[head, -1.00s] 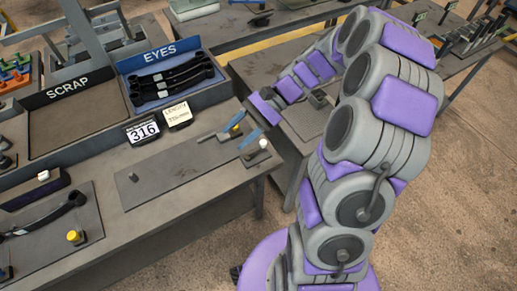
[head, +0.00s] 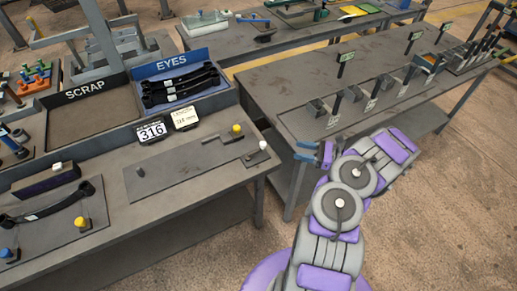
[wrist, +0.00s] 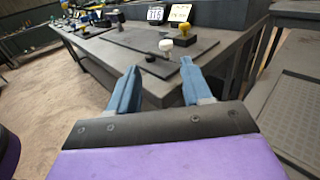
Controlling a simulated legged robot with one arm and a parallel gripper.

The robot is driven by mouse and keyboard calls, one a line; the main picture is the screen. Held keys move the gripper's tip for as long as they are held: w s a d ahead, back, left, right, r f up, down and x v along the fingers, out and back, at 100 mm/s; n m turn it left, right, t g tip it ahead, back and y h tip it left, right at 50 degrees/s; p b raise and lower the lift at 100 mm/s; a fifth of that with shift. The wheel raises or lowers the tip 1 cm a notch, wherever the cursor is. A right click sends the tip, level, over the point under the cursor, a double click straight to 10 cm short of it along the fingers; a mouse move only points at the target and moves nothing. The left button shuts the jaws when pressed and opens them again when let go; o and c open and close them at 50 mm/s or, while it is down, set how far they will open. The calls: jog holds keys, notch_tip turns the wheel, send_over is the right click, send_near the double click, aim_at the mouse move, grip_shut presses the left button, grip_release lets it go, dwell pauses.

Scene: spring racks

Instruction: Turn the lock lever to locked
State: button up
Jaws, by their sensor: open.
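A grey plate (head: 185,168) on the near bench carries a lever with a yellow knob (head: 237,129). A white knob (head: 263,145) stands at the plate's right end, by the bench edge. I cannot tell for sure which is the lock lever, nor read its lock state. The wrist view shows the white knob (wrist: 166,45) just beyond my fingertips, with the yellow knob (wrist: 183,28) behind it. My gripper (head: 314,152) has blue fingers, open and empty, off the right end of the bench. Its fingers (wrist: 160,68) are spread apart and touch nothing.
A SCRAP tray (head: 85,118) and a blue EYES bin (head: 212,58) with black links stand behind the plate. A 316 display (head: 152,131) sits in front of them. Another bench (head: 300,75) with racks stands to the right. Floor is open at lower right.

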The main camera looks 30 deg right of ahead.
jog(key=s+d+f, duration=0.1)
jog(key=d+f, duration=0.1)
jog(key=b, duration=0.3)
send_near(263, 143)
jog(key=shift+m+t+h, duration=0.3)
jog(key=shift+m, duration=0.1)
jog(key=x, duration=1)
jog(key=shift+s+a+f, duration=0.1)
jog(key=shift+s+a, duration=0.05)
jog(key=shift+a, duration=0.15)
jog(key=shift+d, duration=0.15)
jog(key=shift+c, duration=0.4)
jog(key=shift+d, duration=0.1)
jog(key=c, duration=0.3)
grip_shut()
